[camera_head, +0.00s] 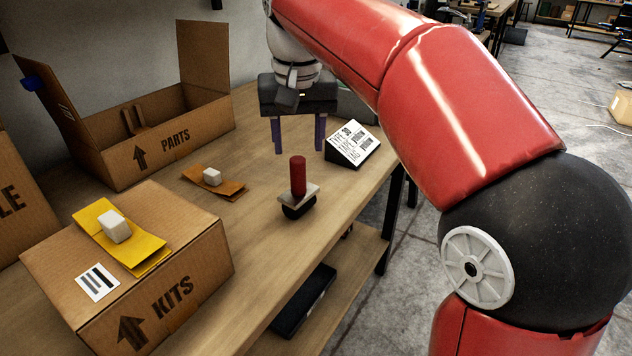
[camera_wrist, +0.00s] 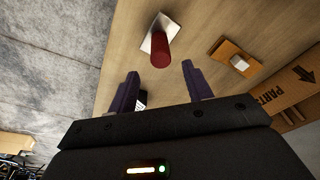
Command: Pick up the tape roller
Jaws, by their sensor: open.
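The tape roller (camera_head: 298,188) stands upright on the wooden table, with a red handle on top, a pale plate and a dark rounded base. In the wrist view its red handle (camera_wrist: 160,47) and pale plate show beyond the fingertips, roughly between them. My gripper (camera_head: 300,150) is open and empty, with two purple fingers pointing down. It is above the table, behind the roller in the head view and apart from it. The wrist view shows both fingers (camera_wrist: 160,70) spread wide.
A PARTS box (camera_head: 205,137) stands open at the back left. A KITS box (camera_head: 185,290) at front left bears a yellow envelope (camera_head: 148,258) and white block. A brown envelope (camera_head: 232,193) with a white block lies left of the roller. A label stand (camera_head: 352,147) is right of my gripper.

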